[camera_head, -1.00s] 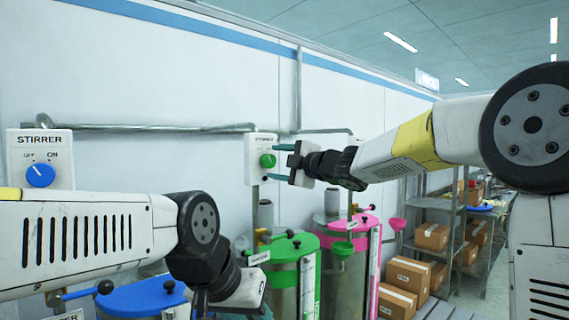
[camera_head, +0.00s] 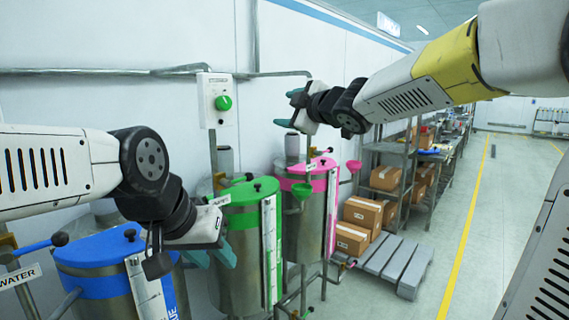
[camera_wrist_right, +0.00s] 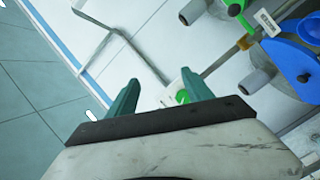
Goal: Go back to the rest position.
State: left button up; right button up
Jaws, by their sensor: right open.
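My right gripper (camera_head: 286,107) is open and empty, raised in front of the wall to the right of a white control box (camera_head: 217,85) with a green knob (camera_head: 223,102). Its two teal fingers (camera_wrist_right: 160,90) are spread with nothing between them in the right wrist view. The green knob (camera_wrist_right: 183,96) shows behind them there, partly hidden. My left gripper (camera_head: 212,257) hangs low, in front of the blue drum (camera_head: 95,280) and green drum (camera_head: 237,280). Its teal fingers look apart and I see nothing between them.
A pink-topped drum (camera_head: 308,215) stands behind the green one. Cartons (camera_head: 352,238), a grey pallet (camera_head: 412,268) and shelves (camera_head: 365,160) are further right. A pipe (camera_head: 100,71) runs along the wall. The floor (camera_head: 500,220) at right is clear.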

jog(key=s+d+f+m+g+h, duration=0.1)
jog(key=s+d+f+m+h, duration=0.35)
jog(key=d, duration=0.35)
jog(key=s+d+f+m+g+h, duration=0.1)
jog(key=s+d+f+m+h, duration=0.2)
jog(key=s+d+f+m, duration=0.3)
jog(key=s+d+f+m+g, duration=0.1)
jog(key=s+f+m+g, duration=0.2)
jog(key=s+f, duration=0.3)
jog(key=s+d+f+m+g, duration=0.1)
jog(key=s+f+m+g, duration=0.2)
jog(key=s+f, duration=0.3)
jog(key=s+m, duration=0.1)
jog(key=s, duration=0.4)
jog(key=shift+s+d+f+y, duration=0.25)
jog(key=shift+s+f+y, duration=0.05)
jog(key=shift+s+y, duration=0.1)
